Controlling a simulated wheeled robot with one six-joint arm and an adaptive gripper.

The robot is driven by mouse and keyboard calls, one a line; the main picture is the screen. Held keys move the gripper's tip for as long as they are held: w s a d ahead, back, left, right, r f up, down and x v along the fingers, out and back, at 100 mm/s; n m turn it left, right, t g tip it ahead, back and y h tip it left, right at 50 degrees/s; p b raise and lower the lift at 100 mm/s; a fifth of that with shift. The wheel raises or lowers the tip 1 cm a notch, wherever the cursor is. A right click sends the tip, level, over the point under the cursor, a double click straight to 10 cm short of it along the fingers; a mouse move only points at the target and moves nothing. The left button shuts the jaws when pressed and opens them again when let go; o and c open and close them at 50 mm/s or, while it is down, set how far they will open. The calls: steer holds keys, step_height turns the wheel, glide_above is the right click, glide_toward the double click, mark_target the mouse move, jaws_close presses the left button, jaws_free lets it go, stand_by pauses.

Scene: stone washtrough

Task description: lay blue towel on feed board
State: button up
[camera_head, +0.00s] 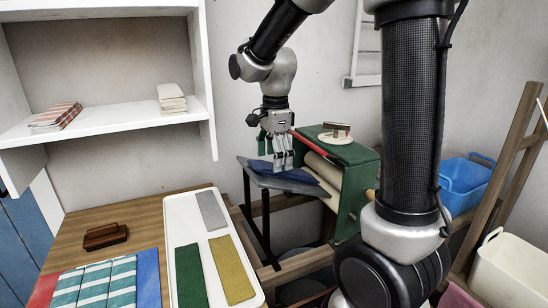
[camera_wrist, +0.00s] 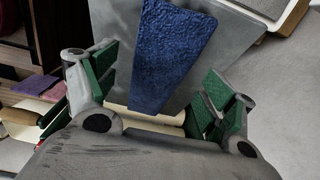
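The blue towel (camera_head: 275,169) lies on the grey feed board (camera_head: 300,186) in front of the green box with rollers. In the wrist view the blue towel (camera_wrist: 172,50) is a long strip lying along the grey board (camera_wrist: 112,20), its narrow end near the pale roller. My gripper (camera_head: 283,160) is above the towel, pointing down. In the wrist view my gripper (camera_wrist: 158,72) has its green-padded fingers wide apart, one on each side of the towel, with clear gaps. It grips nothing. The fingers hide part of the towel in the head view.
The green box (camera_head: 355,190) with a pale roller (camera_head: 322,168) stands right of the board. A white tray (camera_head: 262,298) with grey, green and yellow towels is on the wooden table at the left. Blue (camera_head: 465,182) and cream (camera_head: 510,268) tubs stand at the right.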

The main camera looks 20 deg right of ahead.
step_height(320, 180, up, 12)
stand_by(0.6)
steer(key=shift+d, duration=0.1)
stand_by(0.7)
steer(key=s+d+f+n+t, duration=0.2)
steer(key=s+d+n, duration=0.1)
steer(key=s+n, duration=0.6)
steer(key=s+d+f+n+t, duration=0.2)
steer(key=s+d+f+n, duration=0.1)
steer(key=s+n, duration=0.6)
steer(key=shift+s+d, duration=0.5)
steer(key=shift+s, duration=0.5)
